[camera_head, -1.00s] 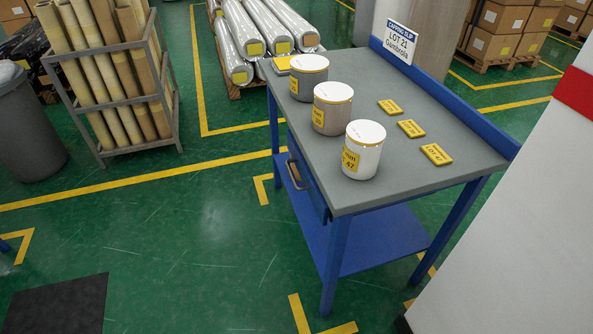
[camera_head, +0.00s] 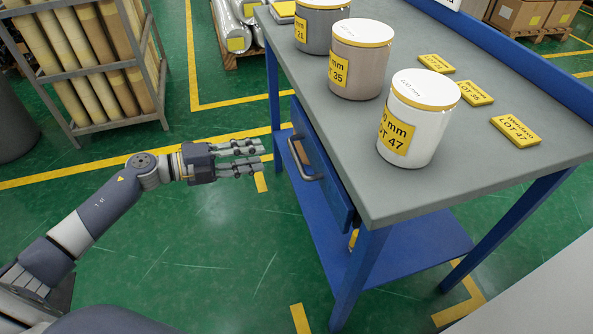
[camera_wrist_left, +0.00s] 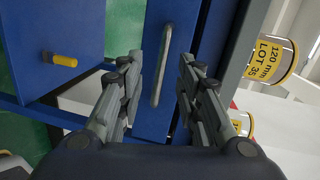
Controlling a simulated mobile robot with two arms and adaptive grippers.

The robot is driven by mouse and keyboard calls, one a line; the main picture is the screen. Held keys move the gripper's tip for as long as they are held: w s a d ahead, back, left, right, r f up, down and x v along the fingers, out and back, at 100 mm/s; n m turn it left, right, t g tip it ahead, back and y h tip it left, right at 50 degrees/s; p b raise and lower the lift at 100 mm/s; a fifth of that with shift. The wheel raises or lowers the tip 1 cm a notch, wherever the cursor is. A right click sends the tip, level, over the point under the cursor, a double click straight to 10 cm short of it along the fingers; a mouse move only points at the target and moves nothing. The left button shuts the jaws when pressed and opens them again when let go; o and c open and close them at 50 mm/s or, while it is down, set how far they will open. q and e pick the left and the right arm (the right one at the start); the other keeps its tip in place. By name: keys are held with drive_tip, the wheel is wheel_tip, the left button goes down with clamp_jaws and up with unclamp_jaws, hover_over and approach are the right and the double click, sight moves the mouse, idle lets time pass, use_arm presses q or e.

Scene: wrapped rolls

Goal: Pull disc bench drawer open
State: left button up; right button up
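The blue drawer (camera_head: 328,170) sits under the grey top of the disc bench (camera_head: 390,205) and looks shut. Its grey bar handle (camera_head: 304,162) is on the left face of the bench. My left gripper (camera_head: 262,158) is open and empty, a short way left of the handle in the head view. In the left wrist view the handle (camera_wrist_left: 161,65) stands upright in the picture between the two open fingers of the left gripper (camera_wrist_left: 158,72), beyond their tips. My right gripper is not in view.
Canisters stand on the bench top: a white one (camera_head: 418,120), a beige one (camera_head: 360,60) and a grey one (camera_head: 322,25). Yellow lot plates (camera_head: 515,131) lie beside them. A rack of rolls (camera_head: 75,70) stands at the left.

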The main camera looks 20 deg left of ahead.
sight(296, 154)
use_arm(q)
drive_tip(key=w+d, duration=0.1)
drive_tip(key=d, duration=0.2)
drive_tip(key=w+d+m+g, duration=0.1)
drive_tip(key=w+d, duration=0.1)
drive_tip(key=d, duration=0.1)
drive_tip(key=w+d+f+m+b, duration=0.1)
drive_tip(key=d, duration=0.3)
drive_tip(key=shift+w, duration=0.2)
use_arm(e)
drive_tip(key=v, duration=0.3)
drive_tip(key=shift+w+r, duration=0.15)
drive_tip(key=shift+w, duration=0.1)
use_arm(q)
drive_tip(key=shift+f, duration=0.1)
clamp_jaws()
